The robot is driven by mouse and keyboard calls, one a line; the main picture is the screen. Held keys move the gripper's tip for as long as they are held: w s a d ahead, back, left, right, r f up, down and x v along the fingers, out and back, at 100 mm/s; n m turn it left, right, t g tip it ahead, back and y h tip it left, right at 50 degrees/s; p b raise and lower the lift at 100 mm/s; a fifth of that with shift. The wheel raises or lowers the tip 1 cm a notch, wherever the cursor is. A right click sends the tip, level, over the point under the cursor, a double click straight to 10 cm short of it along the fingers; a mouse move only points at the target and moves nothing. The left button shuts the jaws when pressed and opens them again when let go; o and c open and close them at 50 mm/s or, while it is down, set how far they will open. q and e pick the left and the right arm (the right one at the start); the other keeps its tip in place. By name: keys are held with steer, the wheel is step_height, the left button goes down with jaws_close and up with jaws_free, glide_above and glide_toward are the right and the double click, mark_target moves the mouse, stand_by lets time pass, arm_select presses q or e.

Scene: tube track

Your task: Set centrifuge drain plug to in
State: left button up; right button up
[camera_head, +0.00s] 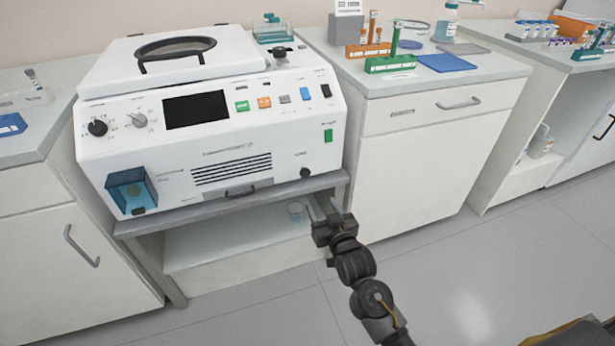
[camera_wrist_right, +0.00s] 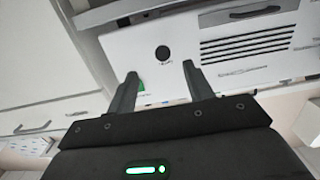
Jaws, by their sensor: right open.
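The centrifuge (camera_head: 210,120) is a white box with a dark screen, standing on a grey shelf of a bench. A small round black knob, which looks like the drain plug (camera_head: 305,172), sits low on the right of its front face. It also shows in the right wrist view (camera_wrist_right: 162,52), ahead of and between the fingertips. My right gripper (camera_head: 322,205) is open and empty, in front of and below the plug, apart from it. Its two fingers also show in the right wrist view (camera_wrist_right: 160,72). How far the plug sticks out is hard to tell. My left gripper is not in view.
A green switch (camera_head: 328,135) sits above the plug. The grey shelf edge (camera_head: 230,203) runs just below it. A white cabinet (camera_head: 425,150) stands close on the right. The floor in front is clear.

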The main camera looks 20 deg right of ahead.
mark_target(306, 173)
arm_select(q)
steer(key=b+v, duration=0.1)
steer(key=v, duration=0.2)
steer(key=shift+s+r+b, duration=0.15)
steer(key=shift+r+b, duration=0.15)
steer(key=shift+b, duration=0.05)
arm_select(e)
steer(key=shift+t, duration=0.4)
steer(key=w, duration=0.4)
steer(key=w+r, duration=0.1)
steer(key=w, duration=0.7)
steer(key=shift+a+r, duration=0.25)
steer(key=shift+a, duration=0.15)
